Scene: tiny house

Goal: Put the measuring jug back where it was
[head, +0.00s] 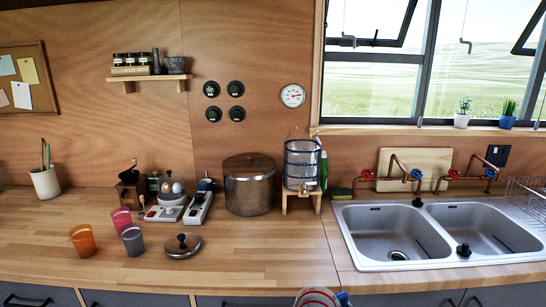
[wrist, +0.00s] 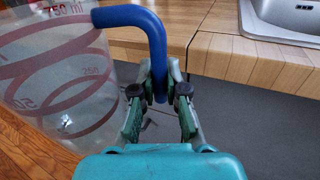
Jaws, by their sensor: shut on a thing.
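The measuring jug (wrist: 60,75) is clear with red markings and a blue handle (wrist: 150,30). In the wrist view it fills the left side, and its left and upper parts are cut off. My gripper (wrist: 160,85) is shut on the blue handle. The jug hangs in front of the counter edge, over the floor. In the head view only the jug's top (head: 316,298) shows at the bottom edge, just in front of the counter (head: 250,272); my gripper is not visible there.
A pot lid (head: 183,246) and several cups, including an orange one (head: 83,241), stand on the left counter. A large pot (head: 249,190) and a water dispenser (head: 302,165) stand at the back. A double sink (head: 385,230) is at right. The counter's front middle is clear.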

